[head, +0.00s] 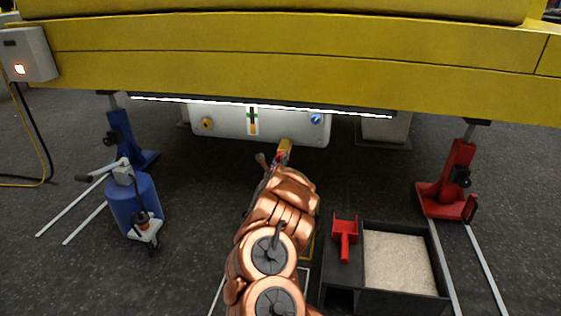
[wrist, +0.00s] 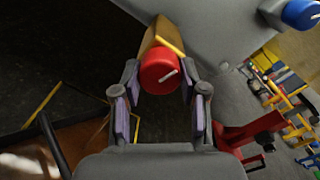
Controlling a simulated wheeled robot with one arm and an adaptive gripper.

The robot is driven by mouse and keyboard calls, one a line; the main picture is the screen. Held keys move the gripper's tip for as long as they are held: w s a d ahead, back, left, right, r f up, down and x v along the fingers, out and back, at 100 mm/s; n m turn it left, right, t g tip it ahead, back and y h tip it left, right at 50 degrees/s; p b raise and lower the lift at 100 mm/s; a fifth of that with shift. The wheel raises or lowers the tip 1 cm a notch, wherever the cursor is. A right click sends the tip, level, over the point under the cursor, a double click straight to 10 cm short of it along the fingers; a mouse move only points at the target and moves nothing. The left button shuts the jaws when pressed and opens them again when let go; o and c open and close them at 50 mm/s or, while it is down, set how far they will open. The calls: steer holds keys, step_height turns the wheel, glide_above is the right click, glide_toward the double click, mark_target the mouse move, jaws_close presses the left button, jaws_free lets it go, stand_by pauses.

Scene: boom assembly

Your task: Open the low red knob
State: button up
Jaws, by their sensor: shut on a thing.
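The low red knob (wrist: 159,76) is a round red cap with a pale line on its face, on the end of a brass-coloured valve (wrist: 157,40) below the white tank. The valve also shows in the head view (head: 285,146), with only a bit of red visible beside my gripper. My gripper (wrist: 158,82) is shut on the red knob, one finger on each side of it. In the head view my copper-coloured arm hides most of the gripper.
A yellow beam (head: 300,60) hangs above. A blue jack, a red jack (head: 455,180) and a tray of pale grains (head: 398,262) stand around.

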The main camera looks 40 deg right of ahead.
steer(key=shift+m, duration=2)
steer(key=shift+f, duration=0.1)
steer(key=o, duration=1.1)
steer(key=shift+o, duration=0.2)
steer(key=shift+s+a, duration=0.1)
steer(key=shift+s, duration=0.05)
steer(key=v, duration=1.1)
steer(key=shift+s+a, duration=0.25)
steer(key=shift+a, duration=0.05)
